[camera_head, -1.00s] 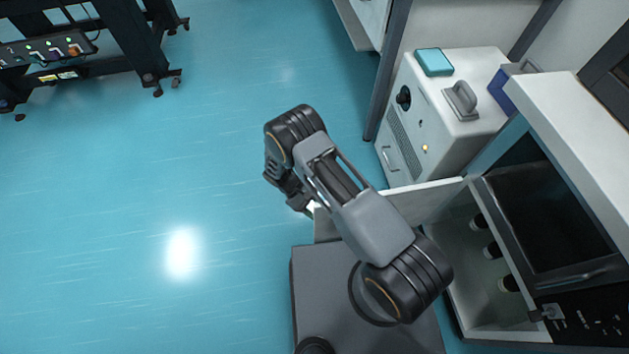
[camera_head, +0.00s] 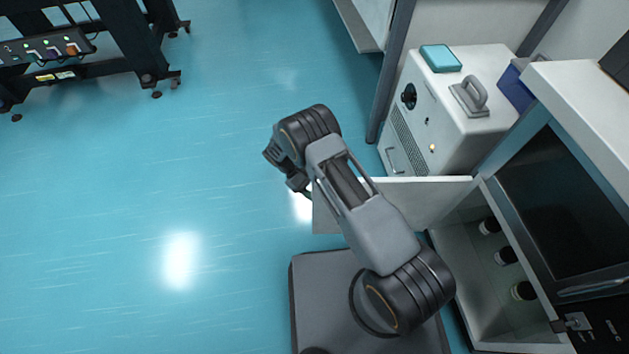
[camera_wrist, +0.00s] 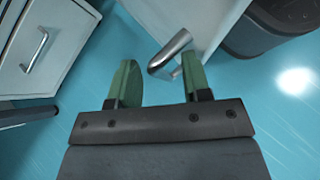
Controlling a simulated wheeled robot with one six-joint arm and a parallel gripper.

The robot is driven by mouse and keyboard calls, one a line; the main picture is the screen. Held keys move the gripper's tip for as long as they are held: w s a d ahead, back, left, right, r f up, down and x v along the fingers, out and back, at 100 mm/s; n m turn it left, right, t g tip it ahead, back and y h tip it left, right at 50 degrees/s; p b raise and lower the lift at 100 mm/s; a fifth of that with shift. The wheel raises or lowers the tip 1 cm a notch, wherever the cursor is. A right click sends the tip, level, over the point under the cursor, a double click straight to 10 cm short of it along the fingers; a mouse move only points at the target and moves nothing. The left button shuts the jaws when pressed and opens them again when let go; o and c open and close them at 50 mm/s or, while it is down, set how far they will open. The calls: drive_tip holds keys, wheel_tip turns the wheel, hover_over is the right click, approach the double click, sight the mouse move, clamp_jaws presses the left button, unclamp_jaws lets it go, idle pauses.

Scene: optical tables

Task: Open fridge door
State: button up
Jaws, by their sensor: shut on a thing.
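The fridge door (camera_head: 430,203) is a white panel standing wide open. It swings out to the left from the white fridge (camera_head: 455,290), whose inside shows with dark-capped bottles on its floor. In the wrist view the metal door handle (camera_wrist: 170,52) sticks out from the door (camera_wrist: 195,18) between the green fingers of my gripper (camera_wrist: 160,82). My gripper is shut on the handle at the door's free end. In the head view my arm covers part of the door, and the fingertips and handle are hidden.
A white cabinet unit (camera_head: 455,110) with a teal box (camera_head: 440,58) on top stands behind the door. A dark-fronted appliance (camera_head: 560,205) sits above the fridge. A black table frame (camera_head: 135,45) stands at the upper left. The blue floor (camera_head: 180,190) on the left is clear.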

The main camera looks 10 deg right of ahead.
drive_tip(key=shift+w+d+r+b, duration=0.1)
drive_tip(key=shift+w+d+b, duration=0.1)
drive_tip(key=shift+w+b, duration=1.3)
drive_tip(key=shift+w+r, duration=0.15)
drive_tip(key=shift+w, duration=0.65)
drive_tip(key=shift+w+b, duration=0.1)
drive_tip(key=shift+b, duration=0.2)
drive_tip(key=shift+c, duration=0.3)
